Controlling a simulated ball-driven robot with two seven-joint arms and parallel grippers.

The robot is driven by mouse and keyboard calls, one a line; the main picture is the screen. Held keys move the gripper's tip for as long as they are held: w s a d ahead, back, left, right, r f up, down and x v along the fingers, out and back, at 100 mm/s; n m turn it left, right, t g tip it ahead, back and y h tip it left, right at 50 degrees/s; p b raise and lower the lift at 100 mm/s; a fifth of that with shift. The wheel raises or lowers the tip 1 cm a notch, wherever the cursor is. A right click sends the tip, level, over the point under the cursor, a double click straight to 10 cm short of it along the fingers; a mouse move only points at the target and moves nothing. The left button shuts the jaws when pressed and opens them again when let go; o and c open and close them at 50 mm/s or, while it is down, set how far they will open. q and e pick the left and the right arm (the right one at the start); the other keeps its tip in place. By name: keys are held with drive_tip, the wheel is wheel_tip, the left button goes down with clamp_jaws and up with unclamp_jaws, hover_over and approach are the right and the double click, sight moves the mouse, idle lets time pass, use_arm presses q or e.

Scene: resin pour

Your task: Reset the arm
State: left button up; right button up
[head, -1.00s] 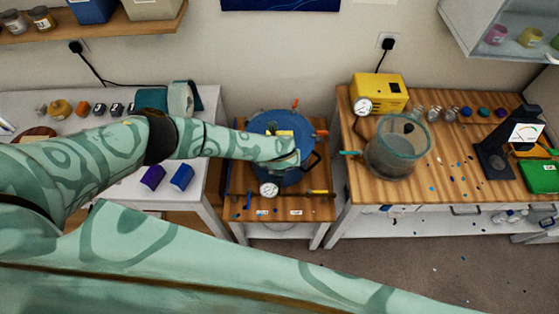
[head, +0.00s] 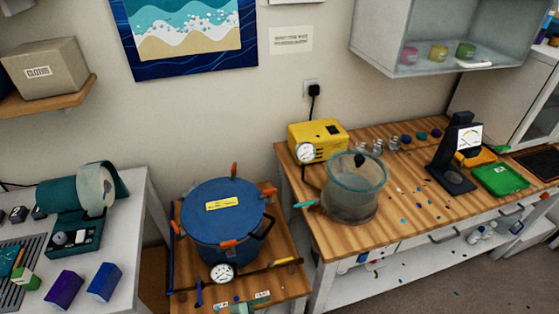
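Neither of my grippers can be made out in the head view, and neither of my forearms crosses the scene. A small greenish piece (head: 243,307) shows at the bottom edge in front of the blue pot; I cannot tell what it is. The blue pressure pot (head: 222,216) stands on a small wooden table, its lid on, with a yellow label on top, orange-tipped clamps around the rim and a round gauge (head: 222,272) at its front.
A wooden bench (head: 410,211) at right holds a clear chamber (head: 352,196), a yellow pump (head: 317,139), a black stand (head: 455,155) and a green tray (head: 501,179). At left, a white table (head: 130,222) holds a teal roll dispenser (head: 75,238) and purple and blue blocks. Scattered bits lie on the bench.

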use_arm(q)
drive_tip(key=s+a+f+n+y+b, duration=0.25)
drive_tip(key=s+a+f, duration=0.2)
drive_tip(key=f, duration=0.25)
drive_tip(key=s+a+f+n+y+b, duration=0.1)
drive_tip(key=s+a+f+n+y, duration=0.1)
drive_tip(key=s+a+f+n, duration=0.25)
drive_tip(key=s+a+f+n+g+y+b, duration=0.1)
drive_tip(key=s+a+f, duration=0.3)
drive_tip(key=s, duration=0.4)
drive_tip(key=s+a+f+n+g+y+b, duration=0.1)
drive_tip(key=s+a+f+n+g+b, duration=0.1)
drive_tip(key=s+f, duration=0.4)
drive_tip(key=s+a+f+n+g+y+b, duration=0.2)
drive_tip(key=s+a+f+n+b, duration=0.1)
drive_tip(key=s, duration=0.6)
drive_tip(key=a+f+n, duration=0.1)
drive_tip(key=a+f, duration=0.1)
drive_tip(key=a, duration=0.1)
drive_tip(key=shift+s+f+b, duration=0.15)
drive_tip(key=shift+s+b, duration=0.15)
drive_tip(key=shift+s, duration=0.05)
use_arm(e)
wheel_tip(320, 180, down, 13)
drive_tip(key=s, duration=0.1)
drive_tip(key=shift+s+r, duration=0.15)
drive_tip(key=shift+s, duration=0.1)
